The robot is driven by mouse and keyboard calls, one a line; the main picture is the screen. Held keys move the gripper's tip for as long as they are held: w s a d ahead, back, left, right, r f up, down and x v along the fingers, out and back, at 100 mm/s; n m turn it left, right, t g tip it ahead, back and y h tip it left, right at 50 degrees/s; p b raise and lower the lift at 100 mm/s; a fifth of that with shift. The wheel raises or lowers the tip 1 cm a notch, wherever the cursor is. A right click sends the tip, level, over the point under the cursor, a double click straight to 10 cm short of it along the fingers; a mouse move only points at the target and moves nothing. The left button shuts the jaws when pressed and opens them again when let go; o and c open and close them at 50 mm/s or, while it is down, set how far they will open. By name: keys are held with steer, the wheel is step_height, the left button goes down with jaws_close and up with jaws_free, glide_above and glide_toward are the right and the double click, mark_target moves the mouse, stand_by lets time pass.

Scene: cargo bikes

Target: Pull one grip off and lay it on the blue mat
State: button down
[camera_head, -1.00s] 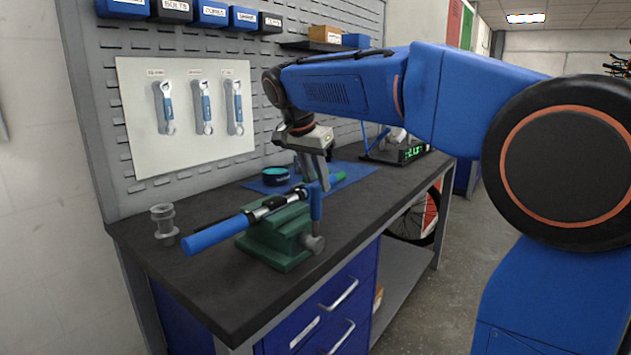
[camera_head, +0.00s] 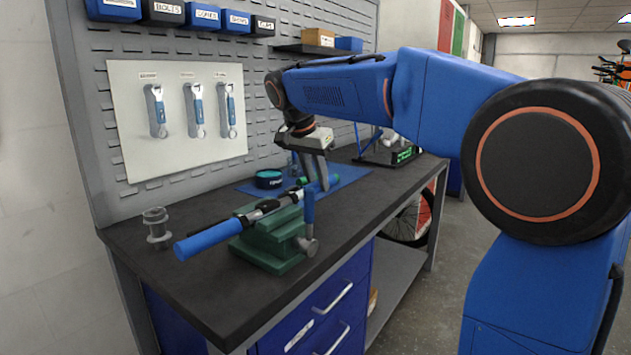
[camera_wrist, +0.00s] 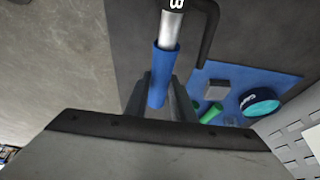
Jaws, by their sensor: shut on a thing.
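A handlebar (camera_head: 262,212) is clamped in a green vise (camera_head: 268,240) on the bench, with a blue grip (camera_head: 206,240) at its near left end. My gripper (camera_head: 316,187) is at the far right end of the bar. In the wrist view its fingers (camera_wrist: 160,97) are shut on the other blue grip (camera_wrist: 163,68), one on each side. Bare silver tube (camera_wrist: 172,30) shows beyond this grip, which still appears in line with it; whether the two overlap I cannot tell. The blue mat (camera_head: 344,176) lies on the bench behind, to the right of the grip in the wrist view (camera_wrist: 228,74).
A teal-topped tin (camera_head: 268,179), a green cylinder (camera_wrist: 211,113) and a grey block (camera_wrist: 217,89) are on the mat. A grey spool (camera_head: 157,226) stands at the left. The pegboard (camera_head: 220,55) rises behind.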

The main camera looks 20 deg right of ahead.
steer(key=shift+w+d, duration=0.6)
steer(key=shift+d, duration=0.3)
steer(key=shift+w+d, duration=0.2)
steer(key=shift+d, duration=0.1)
steer(key=shift+w+d, duration=0.45)
steer(key=shift+d, duration=0.1)
steer(key=shift+w+d, duration=0.15)
steer(key=shift+d, duration=0.15)
steer(key=shift+w+d, duration=0.3)
steer(key=shift+d, duration=0.05)
stand_by(0.5)
steer(key=shift+w+d, duration=0.4)
steer(key=shift+d, duration=0.2)
steer(key=shift+w+d, duration=0.2)
steer(key=shift+d, duration=0.05)
steer(key=shift+w+d, duration=0.4)
steer(key=shift+d, duration=0.15)
steer(key=shift+w+d, duration=0.1)
